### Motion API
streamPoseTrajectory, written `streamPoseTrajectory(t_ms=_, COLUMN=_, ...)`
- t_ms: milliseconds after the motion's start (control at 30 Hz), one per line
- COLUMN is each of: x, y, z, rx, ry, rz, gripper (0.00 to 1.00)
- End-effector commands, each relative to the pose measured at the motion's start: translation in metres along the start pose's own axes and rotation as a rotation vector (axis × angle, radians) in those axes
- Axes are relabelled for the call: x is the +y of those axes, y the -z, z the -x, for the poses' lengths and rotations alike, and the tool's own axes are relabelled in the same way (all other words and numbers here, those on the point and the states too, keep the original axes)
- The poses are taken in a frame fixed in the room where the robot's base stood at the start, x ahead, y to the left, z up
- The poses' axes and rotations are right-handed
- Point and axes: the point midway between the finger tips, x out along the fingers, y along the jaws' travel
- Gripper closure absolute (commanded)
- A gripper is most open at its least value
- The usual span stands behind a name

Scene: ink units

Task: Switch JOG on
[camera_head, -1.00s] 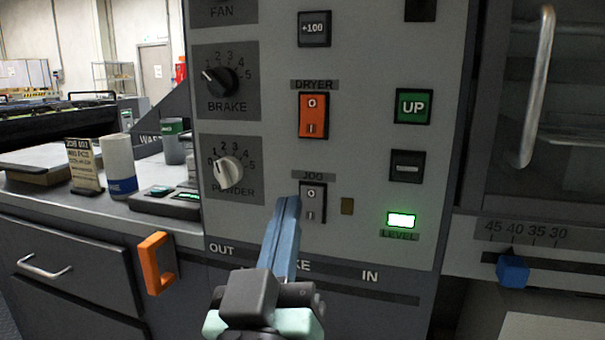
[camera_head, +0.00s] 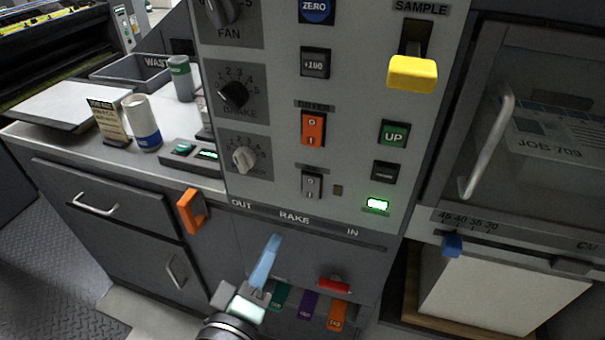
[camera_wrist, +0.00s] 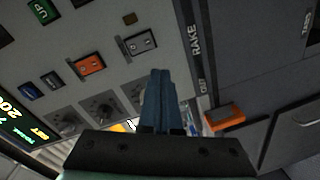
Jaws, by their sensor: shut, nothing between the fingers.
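The JOG switch (camera_head: 312,184) is a small grey rocker marked O above I on the light grey panel, below the orange DRYER switch (camera_head: 313,128). It also shows in the wrist view (camera_wrist: 140,42). I cannot tell which way its rocker is tilted. A small amber square (camera_head: 338,190) to its right looks unlit. My gripper (camera_head: 272,245) has its blue fingers shut together with nothing between them. It is below and left of the JOG switch in the head view, apart from it. In the wrist view the fingertips (camera_wrist: 161,74) appear beside the switch, with a gap.
An orange handle (camera_head: 191,210) juts out at the left. The POWDER knob (camera_head: 244,159) is left of the JOG switch. A yellow SAMPLE lever (camera_head: 413,73) and a green UP button (camera_head: 394,133) are at the right. A red knob (camera_head: 334,286) sits low under the RAKE slot.

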Motion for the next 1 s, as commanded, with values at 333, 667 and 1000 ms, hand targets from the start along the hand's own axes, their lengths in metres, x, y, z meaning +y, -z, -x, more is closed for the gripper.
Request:
streamPoseTrajectory(t_ms=333, x=0.021, y=-0.006, z=0.037, rx=-0.047, ry=0.018, rz=0.332, gripper=1.0)
streamPoseTrajectory(t_ms=667, x=0.023, y=-0.011, z=0.047, rx=-0.053, ry=0.013, rz=0.435, gripper=1.0)
streamPoseTrajectory(t_ms=1000, x=0.022, y=-0.011, z=0.044, rx=-0.054, ry=0.012, rz=0.432, gripper=1.0)
